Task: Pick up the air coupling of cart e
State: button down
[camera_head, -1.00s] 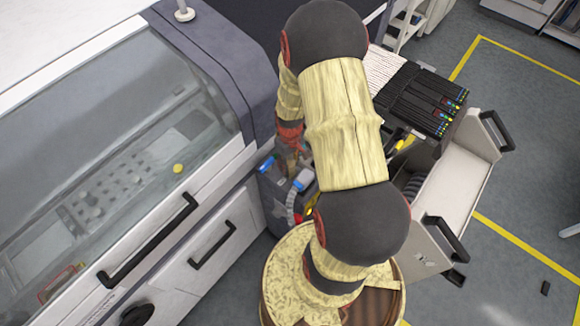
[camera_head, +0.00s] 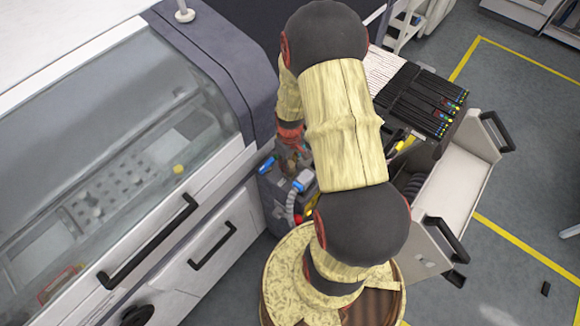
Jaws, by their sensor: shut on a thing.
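The trolley with the rows of black feeders (camera_head: 425,100) stands right of the white machine, partly behind my arm. At its left end is a dark grey housing (camera_head: 272,192) with blue fittings. My gripper (camera_head: 291,163) points down between this fitting and a second blue piece (camera_head: 266,165) on the left. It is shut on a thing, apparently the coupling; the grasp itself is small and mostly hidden. No cart letter is readable.
The white machine (camera_head: 215,205) with black handles stands close on the left. A white cart section (camera_head: 460,190) with black handles lies to the right. Yellow lines mark the grey floor (camera_head: 530,150), which is mostly free at right.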

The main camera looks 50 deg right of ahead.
aim_at(290, 164)
jog(key=shift+r, duration=0.5)
notch_tip(290, 164, up, 2)
jog(key=shift+r+p, duration=0.1)
jog(key=shift+p, duration=0.25)
jog(key=s+a+r+p, duration=0.5)
jog(key=s+a+r, duration=0.2)
jog(key=s+r, duration=0.5)
jog(key=shift+r, duration=0.4)
jog(key=shift+s+d, duration=0.1)
